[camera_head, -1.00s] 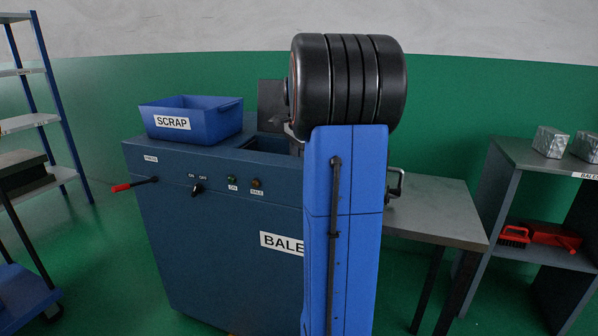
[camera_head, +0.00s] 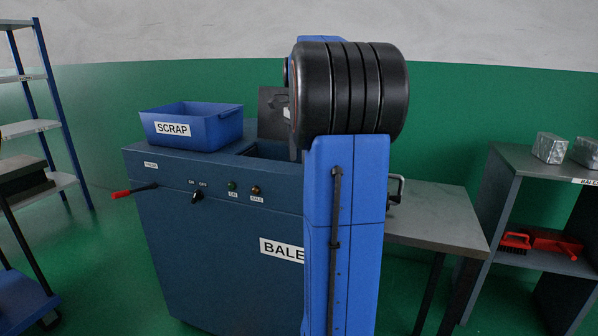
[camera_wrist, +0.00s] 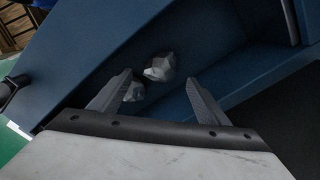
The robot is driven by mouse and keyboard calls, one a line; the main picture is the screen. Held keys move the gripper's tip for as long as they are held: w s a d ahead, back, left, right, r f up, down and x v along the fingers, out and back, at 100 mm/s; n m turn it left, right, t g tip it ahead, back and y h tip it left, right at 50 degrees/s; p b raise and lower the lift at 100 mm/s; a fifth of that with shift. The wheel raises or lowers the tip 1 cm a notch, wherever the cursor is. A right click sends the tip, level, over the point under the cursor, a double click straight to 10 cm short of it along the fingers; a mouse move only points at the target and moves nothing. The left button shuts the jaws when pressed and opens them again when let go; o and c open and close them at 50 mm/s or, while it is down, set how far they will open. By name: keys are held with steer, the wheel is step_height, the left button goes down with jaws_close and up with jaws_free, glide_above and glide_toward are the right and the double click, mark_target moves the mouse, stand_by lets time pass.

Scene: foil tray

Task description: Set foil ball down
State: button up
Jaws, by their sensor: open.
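Two crumpled grey foil balls show in the wrist view, a larger foil ball (camera_wrist: 159,67) and a smaller foil ball (camera_wrist: 133,92). Both lie within the blue chamber of the baler (camera_wrist: 225,75). My gripper (camera_wrist: 161,76) is open, its two fingers spread wide. The larger ball is ahead of the gap between the fingertips; the smaller one is close beside the left finger. I cannot tell whether that finger touches it. In the head view the baler (camera_head: 220,240) stands in the middle, and my arm hides the gripper and the balls.
A blue SCRAP bin (camera_head: 215,128) sits on the baler's top left. A red-tipped lever (camera_head: 122,193) sticks out at its left. A grey side table (camera_head: 440,215) stands right, then a shelf (camera_head: 515,160) with silver bales (camera_head: 550,147). A blue rack (camera_head: 45,100) is far left.

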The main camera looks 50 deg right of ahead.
steer(key=shift+r, duration=2.35)
